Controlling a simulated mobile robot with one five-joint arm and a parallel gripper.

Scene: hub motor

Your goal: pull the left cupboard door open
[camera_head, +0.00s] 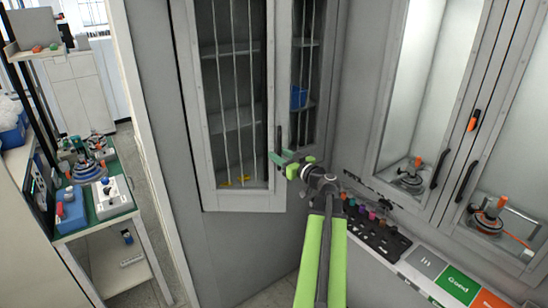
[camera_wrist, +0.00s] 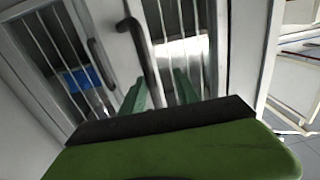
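The left cupboard door (camera_head: 236,200) is a grey framed door with a barred glass panel. Its free edge seems to stand out in front of the right door (camera_head: 324,75), but I cannot tell how wide any gap is. Its dark upright handle (camera_head: 280,140) is at that edge. My gripper (camera_head: 283,160), with green fingers, is at the lower end of this handle. In the wrist view the fingers (camera_wrist: 160,92) are apart, and the near black handle (camera_wrist: 137,45) reaches down between them. Contact is unclear. A second handle (camera_wrist: 99,62) shows farther back.
A blue bin (camera_head: 299,96) is behind the right door's bars. Glazed cabinets (camera_head: 412,100) with black handles stand at the right, above a counter with a dark tool rack (camera_head: 372,232). A cart (camera_head: 97,228) stands at the left. Grey floor shows between the cart and cupboard.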

